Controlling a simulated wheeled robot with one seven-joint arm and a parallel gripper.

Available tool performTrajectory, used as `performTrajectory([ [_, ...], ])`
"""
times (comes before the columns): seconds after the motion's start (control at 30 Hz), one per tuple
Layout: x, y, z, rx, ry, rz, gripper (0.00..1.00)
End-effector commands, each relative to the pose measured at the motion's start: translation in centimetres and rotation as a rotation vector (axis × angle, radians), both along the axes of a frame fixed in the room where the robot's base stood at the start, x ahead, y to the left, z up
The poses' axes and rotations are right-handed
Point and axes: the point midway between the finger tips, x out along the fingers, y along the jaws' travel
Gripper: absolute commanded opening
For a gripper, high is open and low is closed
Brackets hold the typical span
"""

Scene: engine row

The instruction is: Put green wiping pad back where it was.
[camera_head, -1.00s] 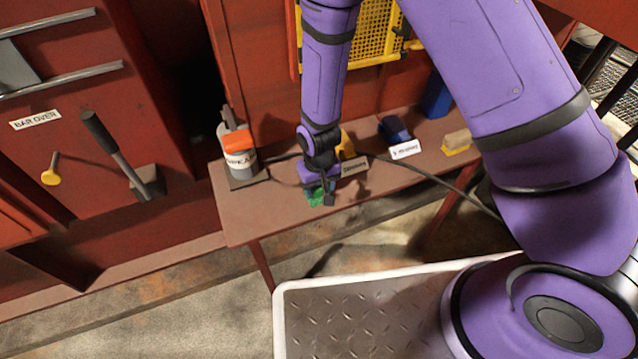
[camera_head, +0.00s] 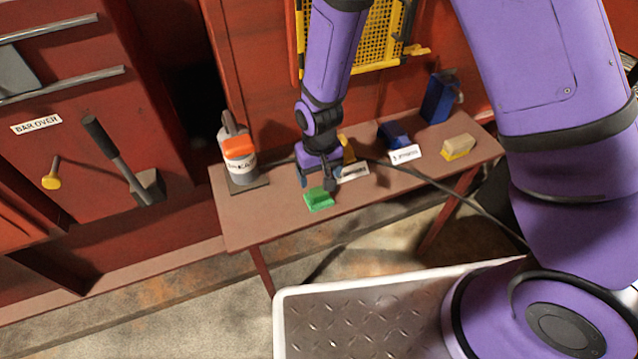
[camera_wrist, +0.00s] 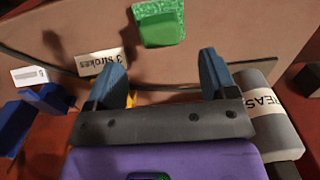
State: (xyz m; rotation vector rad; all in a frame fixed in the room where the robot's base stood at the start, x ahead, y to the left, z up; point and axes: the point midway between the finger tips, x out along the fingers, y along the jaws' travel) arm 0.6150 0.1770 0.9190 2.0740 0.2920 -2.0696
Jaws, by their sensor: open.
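The green wiping pad (camera_head: 318,199) lies on the brown bench (camera_head: 262,222) near its front edge. It also shows in the wrist view (camera_wrist: 161,24), beyond my fingertips and between their lines. My gripper (camera_head: 318,184) is open and empty, just above and behind the pad, apart from it. In the wrist view my gripper's two blue fingers (camera_wrist: 164,75) stand wide apart with nothing between them.
On the bench stand an orange-topped grease bottle (camera_head: 238,158) at left, a yellow item (camera_head: 348,149) partly hidden behind my gripper, white label cards (camera_head: 405,154), blue items (camera_head: 394,134) and a tan-and-yellow block (camera_head: 458,146). A dark cable crosses the bench. The bench's front left is clear.

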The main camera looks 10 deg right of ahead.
Motion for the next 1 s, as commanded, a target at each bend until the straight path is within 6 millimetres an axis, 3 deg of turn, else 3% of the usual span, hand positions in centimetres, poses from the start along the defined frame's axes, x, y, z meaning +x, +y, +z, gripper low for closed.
performTrajectory([
  [0.1, 0.0, 0.0, 2.1, 0.002, -0.002, 0.001, 0.78],
  [0.3, 0.0, 0.0, 4.3, 0.001, -0.002, 0.001, 0.78],
  [0.77, 0.2, -0.4, 6.1, 0.006, -0.008, -0.006, 0.78],
  [0.87, 0.7, -1.4, 8.4, 0.021, -0.024, -0.018, 0.78],
  [1.0, 1.1, -3.8, 13.4, 0.048, -0.061, -0.047, 0.78],
])
